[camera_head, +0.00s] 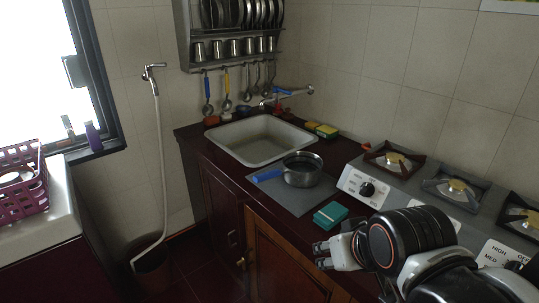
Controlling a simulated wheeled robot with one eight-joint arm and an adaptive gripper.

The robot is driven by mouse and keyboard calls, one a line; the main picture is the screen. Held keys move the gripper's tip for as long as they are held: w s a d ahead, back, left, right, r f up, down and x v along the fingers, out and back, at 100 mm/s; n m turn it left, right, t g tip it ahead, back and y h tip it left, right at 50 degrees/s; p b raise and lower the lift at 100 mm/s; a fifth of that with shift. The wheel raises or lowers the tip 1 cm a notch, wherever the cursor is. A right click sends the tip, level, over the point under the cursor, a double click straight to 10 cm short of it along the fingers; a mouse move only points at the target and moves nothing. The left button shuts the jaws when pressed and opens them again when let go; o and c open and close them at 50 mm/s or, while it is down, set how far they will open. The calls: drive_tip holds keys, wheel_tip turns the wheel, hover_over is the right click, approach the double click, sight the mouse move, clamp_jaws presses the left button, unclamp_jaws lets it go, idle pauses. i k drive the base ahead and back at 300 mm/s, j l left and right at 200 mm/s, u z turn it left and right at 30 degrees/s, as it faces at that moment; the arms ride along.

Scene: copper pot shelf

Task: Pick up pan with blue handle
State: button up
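The pan (301,171) is a small dark metal pan with a blue handle (267,175) that points left. It rests on a grey mat (287,196) on the dark red counter, between the sink and the stove. My gripper (321,256) is at the bottom centre, in front of the counter and nearer the camera than the pan. It is apart from the pan. Its fingers are small and partly hidden by my arm, so I cannot tell whether they are open.
A sink (256,139) lies behind the pan. A teal sponge (330,214) is on the counter just in front of the mat. A stove with a knob (367,189) and burners (395,160) stands right. Utensils and a dish rack (232,57) hang above. Floor shows at lower left.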

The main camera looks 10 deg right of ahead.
sight(301, 170)
drive_tip(key=z, duration=0.45)
drive_tip(key=j+z, duration=0.45)
drive_tip(key=k+j+z, duration=0.2)
drive_tip(key=z, duration=0.3)
drive_tip(key=k+j+z, duration=0.2)
drive_tip(key=j+z, duration=0.25)
drive_tip(key=k+j+z, duration=0.15)
drive_tip(key=k+j, duration=0.35)
drive_tip(key=i+l+u, duration=0.15)
